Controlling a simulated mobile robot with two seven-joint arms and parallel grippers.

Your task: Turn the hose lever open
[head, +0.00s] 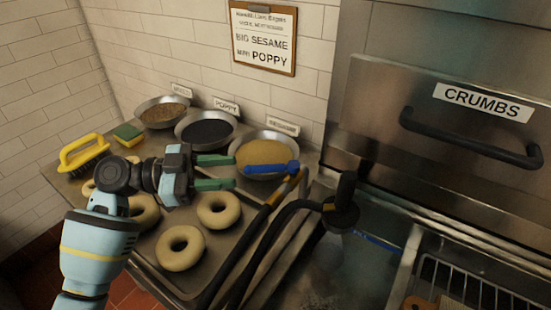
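The hose lever (271,168) is a blue handle at the centre. It points left from the top of a brass-coloured pipe, in front of the sesame bowl. My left gripper (234,171) comes in from the left and is open. Its two green fingers point right, one above and one below the lever's height. Their tips are close to the lever's left end; I cannot tell whether they touch it. Nothing shows between the fingers. The black hose (246,250) runs down to the lower left. My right gripper is out of view.
Bagels (181,248) lie on a metal tray below my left gripper. Bowls of seeds (207,129) stand along the wall. A yellow brush (84,153) and a sponge (128,134) are at left. The steel CRUMBS drawer (440,135) and a wire rack (485,295) are at right.

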